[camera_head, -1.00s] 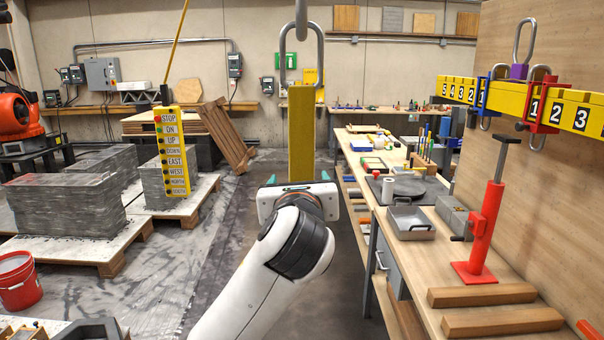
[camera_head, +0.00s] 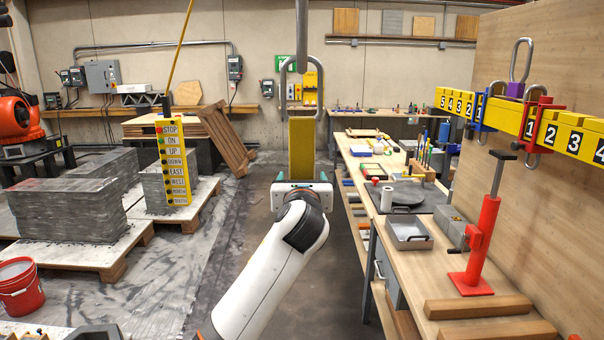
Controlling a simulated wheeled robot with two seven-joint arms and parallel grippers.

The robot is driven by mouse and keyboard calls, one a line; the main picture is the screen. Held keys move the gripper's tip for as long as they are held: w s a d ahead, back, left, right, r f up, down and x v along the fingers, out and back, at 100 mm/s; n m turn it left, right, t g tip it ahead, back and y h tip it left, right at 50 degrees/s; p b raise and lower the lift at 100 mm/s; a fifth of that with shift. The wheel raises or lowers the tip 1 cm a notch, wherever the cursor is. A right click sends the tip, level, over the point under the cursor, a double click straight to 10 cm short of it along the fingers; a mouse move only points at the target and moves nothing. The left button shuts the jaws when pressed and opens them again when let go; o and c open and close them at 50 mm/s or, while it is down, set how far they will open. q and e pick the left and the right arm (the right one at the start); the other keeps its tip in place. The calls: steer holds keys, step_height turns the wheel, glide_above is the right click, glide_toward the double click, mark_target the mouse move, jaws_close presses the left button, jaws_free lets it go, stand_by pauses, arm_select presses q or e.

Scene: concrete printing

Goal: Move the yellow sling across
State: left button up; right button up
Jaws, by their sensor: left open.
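The yellow sling (camera_head: 301,148) hangs upright in the middle of the head view from a grey metal shackle (camera_head: 283,95), which hangs under a hook link (camera_head: 302,35). My left gripper (camera_head: 302,182) is at the sling's lower part, with its teal-tipped fingers apart, one to each side of the sling. The gripper hides the sling's lower end. I cannot tell whether the fingers touch it. A yellow pendant control (camera_head: 174,161) with labelled buttons hangs to the left. My right gripper is out of view.
A long workbench (camera_head: 450,262) on the right holds a metal tray (camera_head: 409,233), a red jack stand (camera_head: 487,235) and wooden bars (camera_head: 480,308). A yellow numbered beam (camera_head: 505,113) stands above it. Grey block stacks (camera_head: 65,210) are on the left. Floor between is clear.

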mark_target(302, 160)
arm_select(q)
steer(key=shift+w, duration=0.1)
steer(key=shift+c, duration=0.5)
steer(key=c, duration=1.2)
steer(key=shift+r, duration=0.1)
steer(key=shift+c, duration=0.4)
steer(key=shift+r, duration=2.5)
steer(key=s, duration=1.4)
